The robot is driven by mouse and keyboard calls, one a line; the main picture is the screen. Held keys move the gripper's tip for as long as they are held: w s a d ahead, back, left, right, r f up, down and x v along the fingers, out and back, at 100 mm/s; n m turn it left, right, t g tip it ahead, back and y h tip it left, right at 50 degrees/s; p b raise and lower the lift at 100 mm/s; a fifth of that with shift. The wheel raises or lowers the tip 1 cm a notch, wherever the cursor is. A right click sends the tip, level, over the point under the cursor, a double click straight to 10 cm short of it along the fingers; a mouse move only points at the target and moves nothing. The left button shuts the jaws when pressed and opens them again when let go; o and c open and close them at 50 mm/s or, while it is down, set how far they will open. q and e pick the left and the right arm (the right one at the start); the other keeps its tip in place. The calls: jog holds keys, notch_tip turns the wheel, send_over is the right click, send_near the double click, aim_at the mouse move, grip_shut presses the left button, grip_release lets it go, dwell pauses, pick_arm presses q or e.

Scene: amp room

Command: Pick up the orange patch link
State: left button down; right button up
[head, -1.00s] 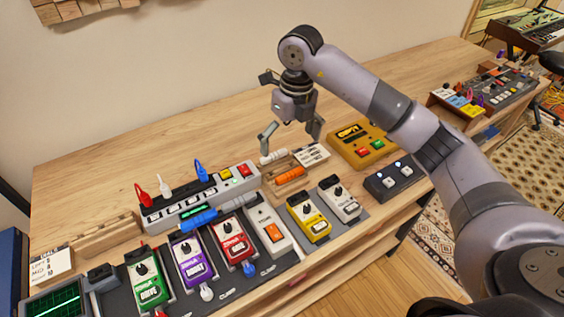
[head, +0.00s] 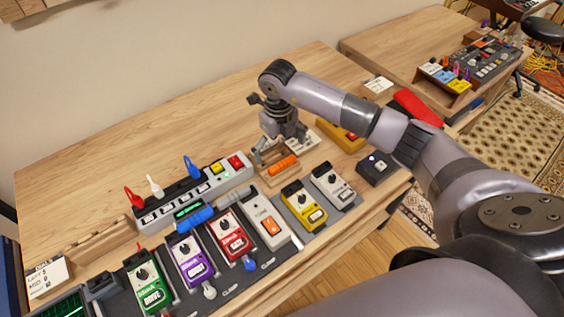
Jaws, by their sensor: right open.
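The orange patch link (head: 283,163) is a short orange cylinder lying in a small wooden rack (head: 279,176) behind the pedals. My right gripper (head: 279,156) is open, with its fingers pointing down at the rack, one finger left of the orange link and the other towards its right end. The hand sits just behind and above the link in the picture. I cannot tell whether the fingers touch it. The back of the rack is partly hidden by the gripper. My left gripper is not in view.
A blue link (head: 195,219) lies left of the rack, near the power strip (head: 195,193) with coloured plugs. A row of pedals, including a yellow one (head: 304,206), stands in front. A yellow box (head: 343,139) is behind my right arm. The back left tabletop is clear.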

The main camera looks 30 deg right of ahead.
aim_at(281, 162)
jog(key=shift+f, duration=0.2)
jog(key=shift+s+f+p, duration=0.15)
jog(key=shift+f+p, duration=0.25)
jog(key=shift+p, duration=0.05)
jog(key=f, duration=0.1)
jog(key=f+p, duration=0.1)
jog(key=f, duration=0.1)
jog(key=shift+s+d+f, duration=0.1)
jog(key=shift+d+f, duration=0.1)
jog(key=shift+f, duration=0.4)
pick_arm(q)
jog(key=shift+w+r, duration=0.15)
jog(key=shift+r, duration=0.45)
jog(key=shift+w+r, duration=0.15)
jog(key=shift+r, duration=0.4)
pick_arm(e)
jog(key=c, duration=1.2)
